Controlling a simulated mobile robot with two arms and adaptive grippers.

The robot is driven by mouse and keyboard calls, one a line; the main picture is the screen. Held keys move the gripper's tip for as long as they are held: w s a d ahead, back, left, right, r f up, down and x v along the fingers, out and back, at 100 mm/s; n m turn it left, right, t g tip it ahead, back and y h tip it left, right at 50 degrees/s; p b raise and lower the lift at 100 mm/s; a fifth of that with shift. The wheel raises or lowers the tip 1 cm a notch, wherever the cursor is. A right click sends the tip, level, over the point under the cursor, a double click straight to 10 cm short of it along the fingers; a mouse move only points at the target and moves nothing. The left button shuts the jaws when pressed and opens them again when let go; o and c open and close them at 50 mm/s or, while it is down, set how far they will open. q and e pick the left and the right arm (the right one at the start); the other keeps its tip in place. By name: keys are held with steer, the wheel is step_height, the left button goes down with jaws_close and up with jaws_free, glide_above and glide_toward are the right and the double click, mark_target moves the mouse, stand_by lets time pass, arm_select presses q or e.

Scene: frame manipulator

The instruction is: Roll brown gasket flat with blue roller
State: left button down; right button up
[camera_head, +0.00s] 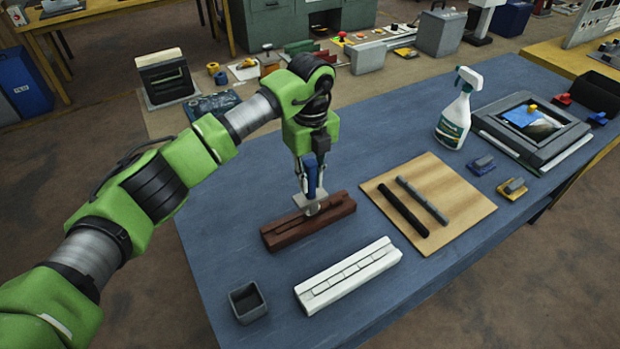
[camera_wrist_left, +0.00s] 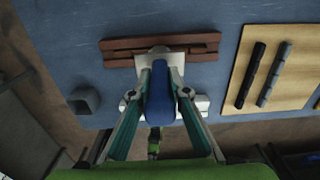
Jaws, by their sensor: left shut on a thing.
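The brown gasket part (camera_head: 308,221) is a long reddish-brown block with a groove along its top, lying on the blue table. It also shows in the left wrist view (camera_wrist_left: 197,44). My left gripper (camera_head: 311,180) is shut on the blue handle of the roller (camera_head: 312,187), which also shows in the left wrist view (camera_wrist_left: 159,99). The roller's pale lower end is at the middle of the brown block. It hides part of the groove, and I cannot tell whether it touches. My right gripper is not in view.
A white grooved block (camera_head: 348,274) and a small grey open box (camera_head: 247,301) are in front. A wooden board (camera_head: 462,208) with a black and a grey strip lies right. A spray bottle (camera_head: 456,112) and framed panel (camera_head: 529,124) stand farther back. The table's left part is clear.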

arm_select(q)
steer(key=shift+w+d+f+b, duration=0.1)
steer(key=shift+w+d+b, duration=0.45)
steer(key=shift+d, duration=0.25)
steer(key=shift+w+d+f+b, duration=0.1)
steer(key=shift+w+d+b, duration=0.4)
steer(key=shift+d, duration=0.3)
steer(key=shift+w+d+r+b, duration=0.1)
steer(key=shift+w+d+b, duration=0.1)
steer(key=shift+w+d, duration=0.25)
steer(key=shift+w+d+r+b, duration=0.15)
steer(key=shift+w+d, duration=0.1)
steer(key=shift+d, duration=0.3)
steer(key=shift+a+f, duration=0.1)
